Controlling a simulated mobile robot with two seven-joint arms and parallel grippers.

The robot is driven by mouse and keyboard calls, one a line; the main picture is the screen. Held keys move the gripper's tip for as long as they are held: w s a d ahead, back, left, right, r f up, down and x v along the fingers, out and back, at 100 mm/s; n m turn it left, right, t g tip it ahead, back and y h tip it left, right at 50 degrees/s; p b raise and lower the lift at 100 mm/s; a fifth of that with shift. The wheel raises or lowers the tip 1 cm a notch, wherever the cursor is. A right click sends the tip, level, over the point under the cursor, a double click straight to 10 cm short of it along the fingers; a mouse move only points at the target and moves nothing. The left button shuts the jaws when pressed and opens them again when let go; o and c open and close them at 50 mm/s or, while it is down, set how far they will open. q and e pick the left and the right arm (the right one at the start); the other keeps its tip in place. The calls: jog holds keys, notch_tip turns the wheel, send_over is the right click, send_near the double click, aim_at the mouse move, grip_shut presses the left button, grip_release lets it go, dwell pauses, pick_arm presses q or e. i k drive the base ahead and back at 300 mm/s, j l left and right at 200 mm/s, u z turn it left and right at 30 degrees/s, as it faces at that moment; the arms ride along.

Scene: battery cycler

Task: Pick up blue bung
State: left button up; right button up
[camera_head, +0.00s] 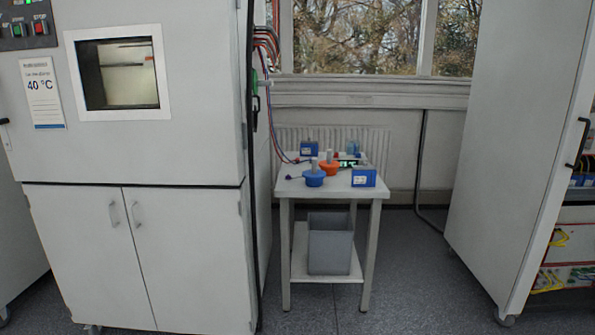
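A blue round bung (314,181) with a grey upright stem stands on the small white table (294,187), near its front left. An orange bung (330,170) of similar shape stands just behind it and to the right. Neither of my grippers is in view, and nothing touches the blue bung from above.
Blue boxes (364,178) and a dark display with green digits (348,163) share the tabletop. A grey bin (330,245) sits on the lower shelf. A large chamber (150,215) stands left, a tall cabinet (515,140) right. Open floor (415,270) lies between table and cabinet.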

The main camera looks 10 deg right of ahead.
aim_at(314, 177)
jog(key=i+l+u, duration=0.15)
jog(key=i, duration=0.3)
jog(key=i+l+u, duration=0.1)
jog(key=i+l, duration=0.2)
jog(key=i, duration=0.2)
jog(key=i+l+u, duration=0.15)
jog(key=i, duration=0.3)
jog(key=l, duration=0.1)
